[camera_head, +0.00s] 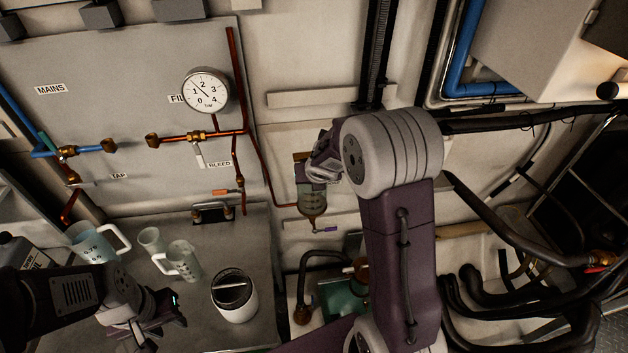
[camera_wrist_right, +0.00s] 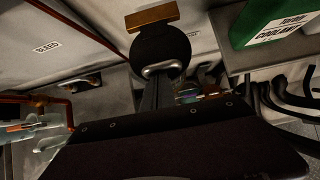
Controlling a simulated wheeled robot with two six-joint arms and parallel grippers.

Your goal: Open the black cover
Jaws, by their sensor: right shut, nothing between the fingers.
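A round black cover (camera_wrist_right: 160,48) with a light metal loop at its lower edge shows at the top middle of the right wrist view, below a brown block (camera_wrist_right: 152,17). In the head view, a labelled clear vessel (camera_head: 312,201) hangs on the wall, and its top is mostly hidden by my right gripper (camera_head: 318,170). The right gripper is shut and empty, just in front of that top; I cannot tell whether it touches the cover. In the wrist view it also shows, narrow and dark (camera_wrist_right: 160,95), below the loop. My left gripper (camera_head: 160,316) is low over the bench, its fingers unclear.
A gauge (camera_head: 206,90) and copper pipes (camera_head: 232,70) are on the wall. Black hoses (camera_head: 500,300) fill the right. A green container (camera_wrist_right: 275,22) is close by.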

